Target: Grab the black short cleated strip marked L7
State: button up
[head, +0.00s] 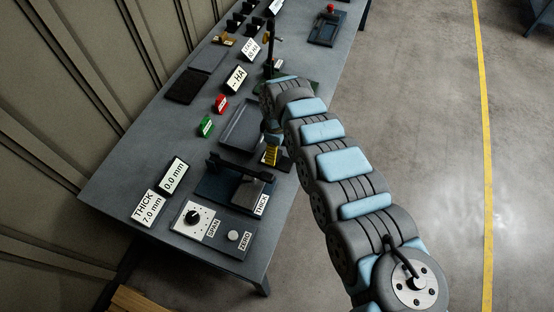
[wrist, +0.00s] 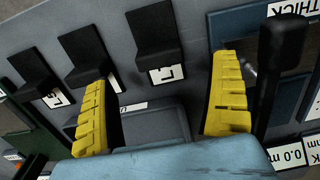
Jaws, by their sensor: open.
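My gripper shows in the wrist view (wrist: 165,95) as two yellow ribbed fingers, spread apart with nothing held between them. In the head view my gripper (head: 271,156) is over the front part of the bench. Beyond the fingers in the wrist view stand several black angled pieces in a row: one at the top middle (wrist: 152,38), one left of it (wrist: 84,52) and one at far left (wrist: 30,72). White tags sit at their feet. An L shows on some tags, but no digit is readable, so I cannot tell which is L7.
A thickness gauge (head: 228,188) with a THICK tag stands near my gripper; a black upright post (wrist: 283,65) is close to the right finger. A grey tray (head: 240,128) lies on the bench. SPAN and ZERO knobs are at the near end. Bare floor (head: 410,110) lies to the right.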

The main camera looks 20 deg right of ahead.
aim_at(277, 158)
jog(key=shift+a+f, duration=0.1)
jog(key=shift+f, duration=2.95)
jog(key=c, duration=1.3)
